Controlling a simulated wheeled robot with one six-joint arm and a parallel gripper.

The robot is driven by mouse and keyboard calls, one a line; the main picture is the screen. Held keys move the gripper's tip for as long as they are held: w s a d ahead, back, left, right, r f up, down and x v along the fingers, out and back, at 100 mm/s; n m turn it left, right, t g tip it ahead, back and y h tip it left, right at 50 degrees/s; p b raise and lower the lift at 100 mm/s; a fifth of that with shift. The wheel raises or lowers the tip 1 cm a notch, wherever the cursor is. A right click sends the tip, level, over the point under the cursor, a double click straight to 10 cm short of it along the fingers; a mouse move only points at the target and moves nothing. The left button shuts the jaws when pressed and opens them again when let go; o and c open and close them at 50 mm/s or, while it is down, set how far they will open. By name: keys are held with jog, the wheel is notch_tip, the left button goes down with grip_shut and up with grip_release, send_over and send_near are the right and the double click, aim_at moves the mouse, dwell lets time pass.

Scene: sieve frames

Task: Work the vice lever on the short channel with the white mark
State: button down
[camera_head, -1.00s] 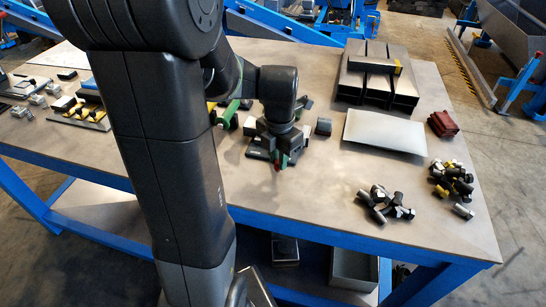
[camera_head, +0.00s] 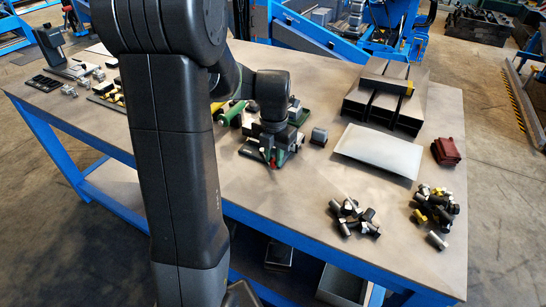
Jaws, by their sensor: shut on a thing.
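My gripper (camera_head: 272,153) points down at the small green and dark vice on the table, left of the middle. A small red-tipped part, which may be the lever, shows right at the fingers. The fingers are shut on it, but they are small and partly hidden by the wrist. I cannot make out a white mark on any channel.
A pale flat plate (camera_head: 380,150) lies in front of the channels. Dark red blocks (camera_head: 446,151) lie to its right. Two piles of bolts (camera_head: 354,216) and mixed fittings (camera_head: 434,208) lie near the front right. A small grey block (camera_head: 319,136) stands right of the gripper.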

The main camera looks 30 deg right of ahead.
jog(key=c, duration=1.3)
grip_release()
jog(key=shift+d, duration=0.1)
notch_tip(320, 180, up, 14)
jog(key=shift+f, duration=0.2)
notch_tip(320, 180, down, 14)
jog(key=shift+r, duration=0.2)
